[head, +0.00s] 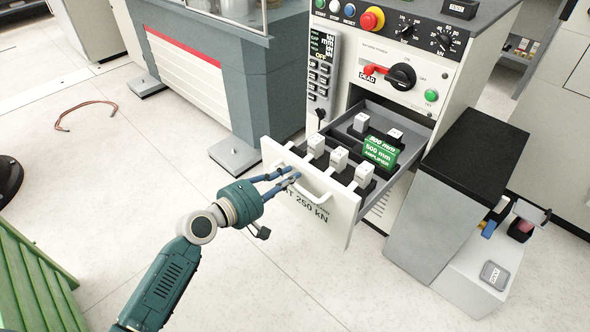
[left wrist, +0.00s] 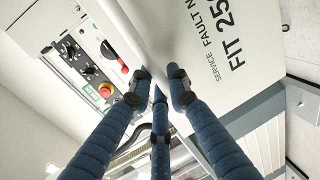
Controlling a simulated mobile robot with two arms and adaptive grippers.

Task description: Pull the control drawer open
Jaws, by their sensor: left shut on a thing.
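The control drawer (head: 335,215) has a white front marked 250 kN and stands well out of the grey cabinet. Inside it are several white blocks and a green box marked 500 mm AMPLIFIER (head: 379,152). In the left wrist view the fingers (left wrist: 160,90) close in against the white drawer front (left wrist: 235,50), and the handle is mostly hidden there. My right gripper is not in view.
The control panel (head: 400,60) with knobs and a red button is above the drawer. A grey box with a black top (head: 465,165) stands close on the right. A teal machine base (head: 235,75) is at the back left.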

